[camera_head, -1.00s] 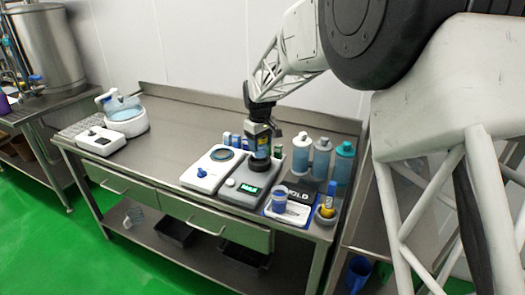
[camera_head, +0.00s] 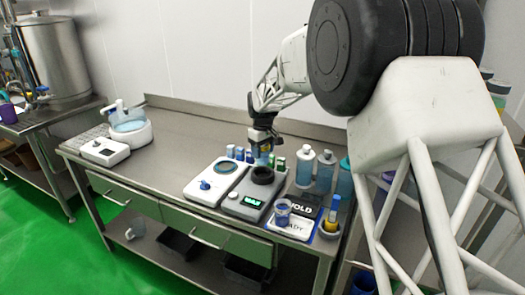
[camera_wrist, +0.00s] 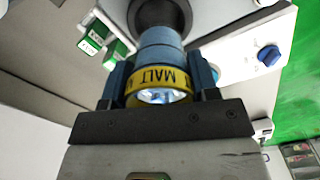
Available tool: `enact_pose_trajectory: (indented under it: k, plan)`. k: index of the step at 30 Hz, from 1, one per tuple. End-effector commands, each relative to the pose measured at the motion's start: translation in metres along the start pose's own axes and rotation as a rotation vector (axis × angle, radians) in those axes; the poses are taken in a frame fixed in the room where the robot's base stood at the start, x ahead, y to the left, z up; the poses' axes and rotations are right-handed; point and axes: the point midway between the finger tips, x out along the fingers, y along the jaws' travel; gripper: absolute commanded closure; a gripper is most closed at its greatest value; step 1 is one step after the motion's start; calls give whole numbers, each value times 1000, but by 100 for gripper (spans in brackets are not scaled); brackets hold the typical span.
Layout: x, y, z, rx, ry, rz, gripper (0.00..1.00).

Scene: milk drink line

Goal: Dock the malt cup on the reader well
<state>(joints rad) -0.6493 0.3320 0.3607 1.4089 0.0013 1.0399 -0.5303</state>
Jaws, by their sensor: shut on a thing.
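The malt cup (camera_wrist: 162,83) is blue with a yellow band reading MALT. My gripper (camera_head: 264,144) is shut on it, with one finger on each side of the band in the wrist view. The reader well is a dark ring (camera_head: 262,175) on a grey device (camera_head: 234,206) with a green display. In the head view the cup shows just above and behind the ring. In the wrist view its far end overlaps the ring (camera_wrist: 160,12). I cannot tell whether cup and ring touch.
A white device (camera_head: 217,172) with a blue knob stands left of the reader. Small blue and green blocks (camera_head: 280,164) stand behind. The table's left middle is clear.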

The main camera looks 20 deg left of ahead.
Motion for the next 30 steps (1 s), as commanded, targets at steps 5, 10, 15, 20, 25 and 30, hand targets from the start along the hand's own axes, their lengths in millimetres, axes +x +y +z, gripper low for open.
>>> enact_pose_trajectory:
  k: [5, 10, 15, 20, 25, 30]
  plan:
    - [6, 0, 0, 0, 0, 0, 75]
    - [16, 0, 0, 0, -1, -1, 75]
    - [29, 0, 0, 0, -1, -1, 75]
    - [40, 0, 0, 0, -1, 0, 75]
    - [50, 0, 0, 0, 0, 0, 75]
    - [55, 0, 0, 0, 1, 0, 75]
